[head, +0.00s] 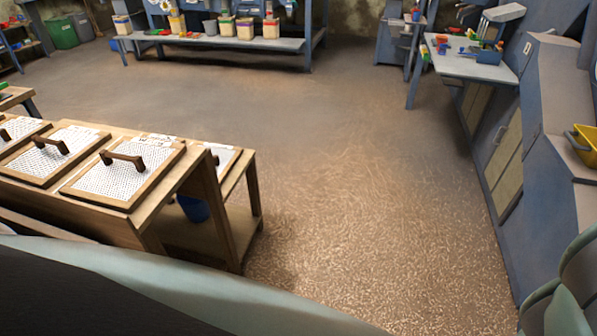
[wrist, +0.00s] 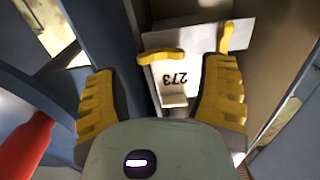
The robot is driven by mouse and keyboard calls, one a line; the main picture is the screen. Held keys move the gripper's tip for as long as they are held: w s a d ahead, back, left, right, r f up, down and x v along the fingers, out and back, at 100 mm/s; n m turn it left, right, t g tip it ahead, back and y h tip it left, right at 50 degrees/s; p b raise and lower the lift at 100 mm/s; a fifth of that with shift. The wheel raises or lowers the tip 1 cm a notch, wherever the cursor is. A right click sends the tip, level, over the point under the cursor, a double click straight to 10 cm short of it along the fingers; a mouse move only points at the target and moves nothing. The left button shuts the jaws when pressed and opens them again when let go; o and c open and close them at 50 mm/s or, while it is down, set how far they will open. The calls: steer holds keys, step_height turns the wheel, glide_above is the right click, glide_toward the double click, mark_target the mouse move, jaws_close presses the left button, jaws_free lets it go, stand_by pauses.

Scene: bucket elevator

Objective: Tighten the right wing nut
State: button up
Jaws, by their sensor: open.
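In the wrist view, my gripper (wrist: 160,78) is open, with its two ribbed yellow fingers wide apart and nothing held between them. Ahead of it is a pale plate (wrist: 173,78) marked "273", printed upside down in this view. Two small yellow pieces that look like wing nuts show at the plate. The left one (wrist: 160,55) lies nearly level across the plate. The right one (wrist: 226,37) stands nearly upright at the plate's right side, just beyond the tip of the right finger. I cannot tell whether that finger touches it. The head view does not show the wing nuts.
Blue-grey panels (wrist: 100,35) stand close on the left of the wrist view, with a red part (wrist: 25,145) at lower left. In the head view, a wooden bench (head: 118,222) with mesh-topped frames is at left, and a yellow container (head: 585,145) at right. The middle floor is clear.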

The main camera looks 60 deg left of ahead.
steer(key=shift+x, duration=1.55)
steer(key=shift+w+a, duration=0.1)
steer(key=c, duration=0.9)
